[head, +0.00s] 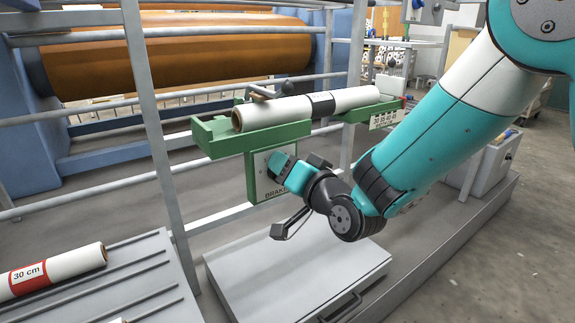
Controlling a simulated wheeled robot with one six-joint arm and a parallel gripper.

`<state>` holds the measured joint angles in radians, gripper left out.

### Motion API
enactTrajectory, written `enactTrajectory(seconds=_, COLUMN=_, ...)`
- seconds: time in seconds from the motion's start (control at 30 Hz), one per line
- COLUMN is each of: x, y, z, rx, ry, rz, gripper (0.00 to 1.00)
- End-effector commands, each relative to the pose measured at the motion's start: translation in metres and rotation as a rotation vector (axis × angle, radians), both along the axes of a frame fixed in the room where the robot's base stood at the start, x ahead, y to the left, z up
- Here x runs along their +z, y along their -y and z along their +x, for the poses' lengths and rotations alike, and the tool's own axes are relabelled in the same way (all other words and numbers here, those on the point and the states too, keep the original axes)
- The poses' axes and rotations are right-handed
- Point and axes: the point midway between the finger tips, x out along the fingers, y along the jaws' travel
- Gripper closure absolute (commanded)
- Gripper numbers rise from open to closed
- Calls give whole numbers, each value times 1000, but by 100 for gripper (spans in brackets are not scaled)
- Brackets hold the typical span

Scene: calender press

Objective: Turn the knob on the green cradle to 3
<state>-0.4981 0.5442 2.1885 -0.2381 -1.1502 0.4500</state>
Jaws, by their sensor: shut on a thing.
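The green cradle (228,148) stands in the middle of the head view and bears a white roll (352,99) with a black band. A light plate lettered "BRAKE" (263,186) is on the front of the cradle's post. My gripper (274,162) is at this plate, shut on the knob there. The gripper and wrist cover the knob, so its pointer and most of the dial numbers are hidden. I cannot tell which number it stands at.
A grey rail post (150,110) stands left of the cradle. A ribbed rack (150,262) at lower left holds a roll labelled "30 cm" (80,262). A grey box lid with a handle (290,275) lies below my wrist. A large orange roller (200,55) is behind.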

Motion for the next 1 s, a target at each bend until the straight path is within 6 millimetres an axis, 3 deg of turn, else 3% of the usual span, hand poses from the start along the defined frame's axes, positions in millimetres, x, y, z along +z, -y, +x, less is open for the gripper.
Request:
enactTrajectory(seconds=0.53, x=1, y=2, z=2, rx=-4, ry=-12, rz=26, gripper=80)
enactTrajectory(seconds=0.57, x=1, y=2, z=2, rx=-4, ry=-11, rz=26, gripper=54)
enactTrajectory(seconds=0.67, x=1, y=1, z=2, rx=-4, ry=-12, rz=26, gripper=31)
enactTrajectory(seconds=1.0, x=0, y=2, z=-2, rx=0, ry=-15, rz=25, gripper=31)
